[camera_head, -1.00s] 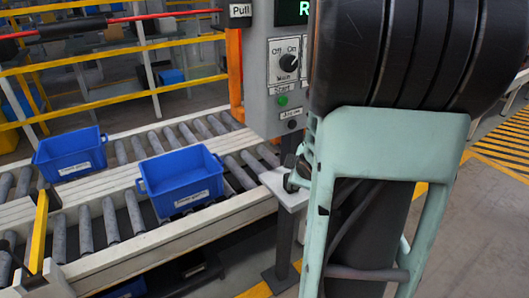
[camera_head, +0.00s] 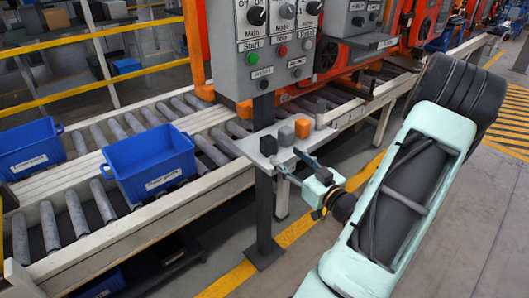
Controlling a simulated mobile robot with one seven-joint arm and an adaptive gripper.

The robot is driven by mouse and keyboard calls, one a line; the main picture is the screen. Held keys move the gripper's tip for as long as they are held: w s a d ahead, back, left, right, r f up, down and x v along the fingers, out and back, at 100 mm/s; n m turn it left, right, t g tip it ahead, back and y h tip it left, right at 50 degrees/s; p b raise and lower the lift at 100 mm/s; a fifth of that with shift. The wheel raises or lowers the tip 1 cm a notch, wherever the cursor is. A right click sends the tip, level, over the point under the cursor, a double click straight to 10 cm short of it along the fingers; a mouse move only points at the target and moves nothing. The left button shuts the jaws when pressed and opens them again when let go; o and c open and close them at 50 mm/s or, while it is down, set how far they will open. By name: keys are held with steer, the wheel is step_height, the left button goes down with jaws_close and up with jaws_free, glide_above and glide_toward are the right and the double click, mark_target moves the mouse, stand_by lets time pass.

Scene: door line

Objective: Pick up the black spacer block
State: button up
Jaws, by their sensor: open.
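The black spacer block (camera_head: 268,145) sits at the left end of a small light grey shelf (camera_head: 262,157) below the control boxes. A grey block (camera_head: 286,136) and an orange block (camera_head: 302,127) sit in a row to its right on the same shelf. My gripper (camera_head: 286,158) is open and empty at the shelf's front edge. Its two fingers point toward the shelf, spread apart, just in front of and to the right of the black block. I cannot tell whether a finger touches the shelf.
Control boxes (camera_head: 250,60) with knobs and buttons hang above the shelf. The shelf stands on a dark post (camera_head: 264,215). Blue bins (camera_head: 150,163) sit on the roller conveyor (camera_head: 120,215) at left. Open floor (camera_head: 445,230) lies at right.

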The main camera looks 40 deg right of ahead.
mark_target(272, 143)
steer(key=w, duration=0.5)
steer(key=shift+w+d, duration=0.15)
steer(key=shift+d, duration=0.05)
steer(key=w, duration=0.3)
steer(key=w+p, duration=0.1)
steer(key=w, duration=0.1)
steer(key=shift+w+d+r, duration=0.1)
steer(key=shift+w+r, duration=0.05)
steer(key=shift+r, duration=0.1)
steer(key=c, duration=1.3)
